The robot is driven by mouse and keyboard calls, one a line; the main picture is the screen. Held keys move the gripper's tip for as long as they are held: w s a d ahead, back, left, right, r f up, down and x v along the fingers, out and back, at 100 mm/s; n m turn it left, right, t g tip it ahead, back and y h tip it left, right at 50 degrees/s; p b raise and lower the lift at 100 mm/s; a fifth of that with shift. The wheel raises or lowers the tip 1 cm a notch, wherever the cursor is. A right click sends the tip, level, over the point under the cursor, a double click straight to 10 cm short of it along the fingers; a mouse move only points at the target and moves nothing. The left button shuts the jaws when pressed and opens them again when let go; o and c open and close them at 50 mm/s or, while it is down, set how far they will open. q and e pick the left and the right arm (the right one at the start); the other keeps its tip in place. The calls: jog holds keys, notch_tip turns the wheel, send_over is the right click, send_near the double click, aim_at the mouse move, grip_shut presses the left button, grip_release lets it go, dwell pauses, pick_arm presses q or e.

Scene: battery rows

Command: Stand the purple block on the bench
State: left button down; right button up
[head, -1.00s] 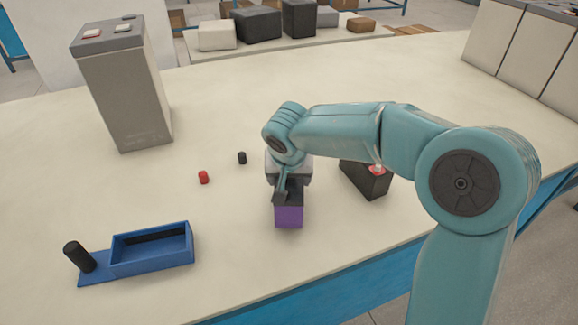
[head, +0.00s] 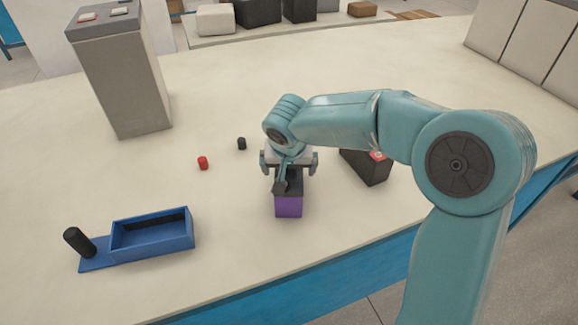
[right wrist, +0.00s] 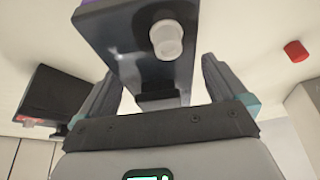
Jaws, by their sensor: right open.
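The purple block (head: 288,206) stands on the bench (head: 350,220) near its front edge. In the head view its purple front and dark top show. In the right wrist view I see its dark face (right wrist: 120,40) with a white round cap, and a sliver of purple at the top edge. My right gripper (head: 289,172) is open just behind the block. In the right wrist view its fingers (right wrist: 157,78) are spread to either side of the block's near end, with gaps visible. My left gripper is not in view.
A dark block with a red cap (head: 367,168) stands close right of the gripper. A red cylinder (head: 203,163) and a small black one (head: 242,144) are left. A blue tray (head: 150,254) with a black cylinder (head: 78,242) is front left. A tall grey box (head: 125,85) stands behind.

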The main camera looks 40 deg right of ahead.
jog(key=p+v, duration=0.1)
jog(key=v, duration=1.1)
jog(key=shift+r, duration=0.15)
